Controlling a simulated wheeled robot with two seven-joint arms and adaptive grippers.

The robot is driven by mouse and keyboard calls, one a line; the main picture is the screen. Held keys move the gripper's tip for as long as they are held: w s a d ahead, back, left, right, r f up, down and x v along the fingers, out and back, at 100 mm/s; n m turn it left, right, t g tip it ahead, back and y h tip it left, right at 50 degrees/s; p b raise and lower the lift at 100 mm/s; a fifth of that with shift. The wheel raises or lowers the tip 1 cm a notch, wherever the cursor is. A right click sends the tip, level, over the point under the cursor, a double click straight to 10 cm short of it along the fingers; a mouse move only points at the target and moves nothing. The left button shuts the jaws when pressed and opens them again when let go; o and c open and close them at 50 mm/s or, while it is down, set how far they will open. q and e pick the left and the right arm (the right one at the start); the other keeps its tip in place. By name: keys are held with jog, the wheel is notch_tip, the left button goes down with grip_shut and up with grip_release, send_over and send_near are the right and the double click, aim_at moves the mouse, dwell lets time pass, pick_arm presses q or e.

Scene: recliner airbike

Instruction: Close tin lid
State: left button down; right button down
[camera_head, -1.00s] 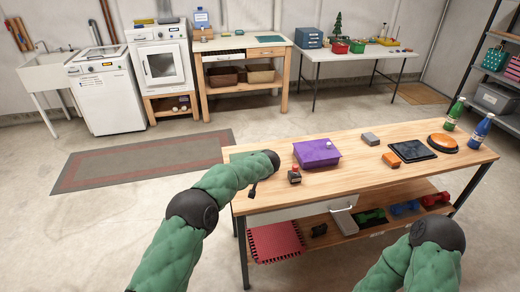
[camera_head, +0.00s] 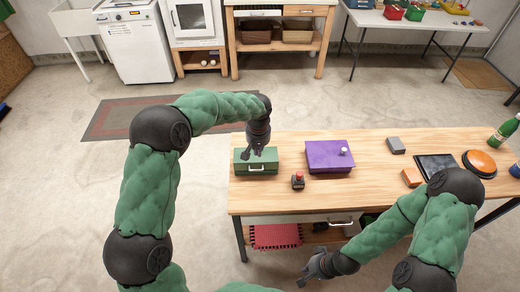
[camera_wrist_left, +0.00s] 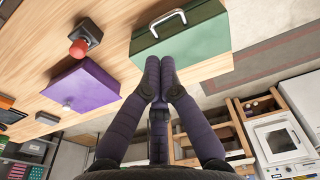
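A green tin (camera_head: 262,163) with a metal handle on its front sits at the left end of the wooden workbench. Its top looks flat; I cannot tell whether the lid is fully down. In the left wrist view the tin (camera_wrist_left: 205,45) shows a light green top and a darker side with the handle. My left gripper (camera_head: 252,154) is just above the tin's top; its fingertips (camera_wrist_left: 160,62) are together with nothing between them. Whether they touch the tin is unclear. My right gripper (camera_head: 307,275) hangs low before the workbench, away from the tin; its fingers are hard to make out.
A purple box (camera_head: 325,157) and a small red-topped block (camera_head: 298,181) stand right of the tin. The bench front between holds free room.

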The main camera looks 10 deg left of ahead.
pick_arm(q)
jog(key=b, duration=0.1)
send_near(258, 167)
jog(key=f, duration=0.1)
jog(key=s+f, duration=0.1)
jog(key=f, duration=0.1)
jog(key=s+f, duration=0.1)
jog(key=f, duration=0.1)
jog(key=shift+d+f, duration=0.2)
jog(key=shift+d, duration=0.1)
pick_arm(e)
jog(key=shift+w+f, duration=0.1)
jog(key=shift+f, duration=0.6)
